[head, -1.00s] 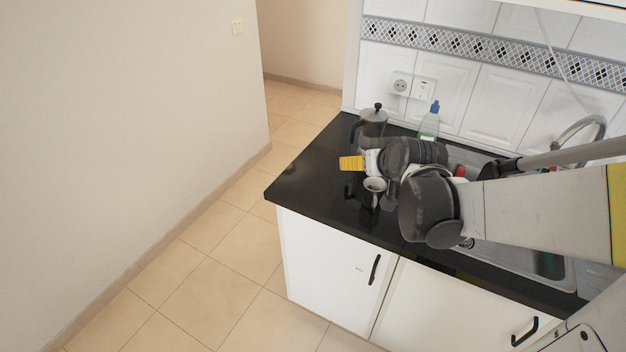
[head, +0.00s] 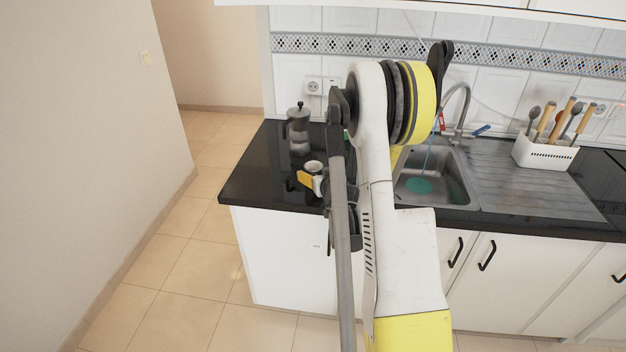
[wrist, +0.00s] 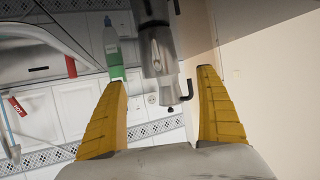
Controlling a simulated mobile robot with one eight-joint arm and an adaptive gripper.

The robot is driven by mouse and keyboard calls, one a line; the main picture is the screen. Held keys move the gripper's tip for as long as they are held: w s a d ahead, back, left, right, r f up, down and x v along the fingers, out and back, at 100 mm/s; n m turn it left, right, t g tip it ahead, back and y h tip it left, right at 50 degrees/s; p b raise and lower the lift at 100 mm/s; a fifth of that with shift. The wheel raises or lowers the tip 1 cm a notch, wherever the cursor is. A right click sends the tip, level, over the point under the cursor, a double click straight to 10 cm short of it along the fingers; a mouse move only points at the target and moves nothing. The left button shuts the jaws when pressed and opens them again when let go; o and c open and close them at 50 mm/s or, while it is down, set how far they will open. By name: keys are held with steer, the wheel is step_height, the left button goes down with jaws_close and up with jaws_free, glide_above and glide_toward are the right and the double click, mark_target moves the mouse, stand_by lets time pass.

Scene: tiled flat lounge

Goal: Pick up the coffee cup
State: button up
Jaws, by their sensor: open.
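A small pale cup (head: 313,166) with a dark inside stands upright on the black counter, in front of the moka pot, in the head view. My gripper (head: 304,178) is low over the counter, its yellow finger just in front of and left of the cup, overlapping it in the picture. I cannot tell whether they touch. In the wrist view my gripper (wrist: 163,78) is open, its two yellow fingers wide apart. The moka pot shows upside down between them. I cannot make out the cup in that view.
The moka pot (head: 298,132) stands close behind the cup; it also shows in the wrist view (wrist: 158,50). A green bottle (wrist: 112,48) is nearby. The sink (head: 430,178) and a white utensil holder (head: 545,153) are to the right. The counter's left end is clear.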

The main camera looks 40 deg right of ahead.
mark_target(312, 166)
steer(key=b+x, duration=0.1)
steer(key=x, duration=0.5)
steer(key=shift+r+b, duration=0.1)
steer(key=shift+b, duration=0.25)
steer(key=shift+r, duration=0.1)
steer(key=c, duration=1.4)
